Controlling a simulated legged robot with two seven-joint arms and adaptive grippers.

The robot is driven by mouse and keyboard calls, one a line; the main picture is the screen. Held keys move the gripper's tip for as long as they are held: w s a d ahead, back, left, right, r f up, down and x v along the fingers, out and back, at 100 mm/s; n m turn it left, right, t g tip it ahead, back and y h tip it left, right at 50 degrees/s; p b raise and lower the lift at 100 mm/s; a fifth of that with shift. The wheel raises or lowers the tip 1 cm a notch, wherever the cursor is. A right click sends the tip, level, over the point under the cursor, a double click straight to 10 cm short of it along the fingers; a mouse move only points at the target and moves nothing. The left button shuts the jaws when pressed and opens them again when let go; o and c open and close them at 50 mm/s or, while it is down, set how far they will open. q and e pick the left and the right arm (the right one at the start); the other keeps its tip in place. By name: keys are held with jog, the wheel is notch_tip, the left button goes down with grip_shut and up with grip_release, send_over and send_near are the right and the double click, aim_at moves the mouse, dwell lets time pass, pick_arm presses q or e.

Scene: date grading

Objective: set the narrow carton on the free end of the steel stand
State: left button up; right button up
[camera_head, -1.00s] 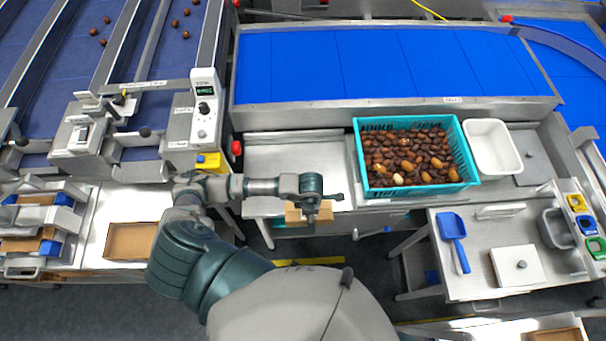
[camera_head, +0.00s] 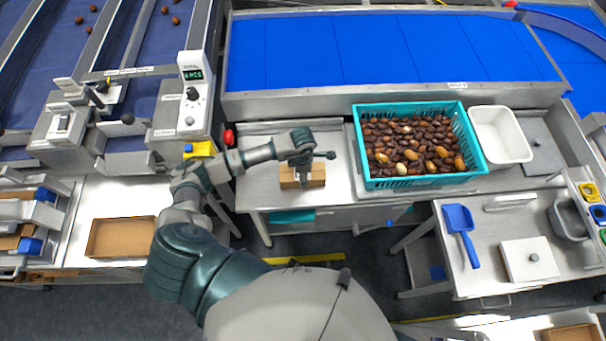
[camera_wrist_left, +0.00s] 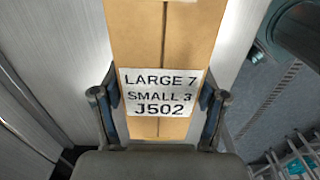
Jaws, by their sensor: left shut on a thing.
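The narrow carton (camera_head: 289,177) is brown cardboard, and my left gripper (camera_head: 303,183) is shut on it. In the left wrist view the carton (camera_wrist_left: 160,45) runs between the two fingers, with a white label reading "LARGE 7 SMALL 3 J502"; the left gripper (camera_wrist_left: 159,118) has a finger on each side. In the head view the carton is over the bare left end of the steel stand (camera_head: 258,186), near its front edge. I cannot tell whether it touches the top. My right gripper is not in view.
A teal crate (camera_head: 420,183) of dates fills the stand's right part, with a white tub (camera_head: 500,135) beyond it. A blue conveyor (camera_head: 380,50) runs behind. A weighing unit with a display (camera_head: 193,100) stands to the left. Bare steel surrounds the carton's left side.

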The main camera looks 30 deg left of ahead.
pick_arm(q)
jog(key=o, duration=1.4)
notch_tip(320, 180, up, 12)
jog(key=p, duration=0.7)
jog(key=shift+f+p, duration=0.2)
jog(key=shift+p, duration=0.1)
jog(key=shift+r, duration=0.25)
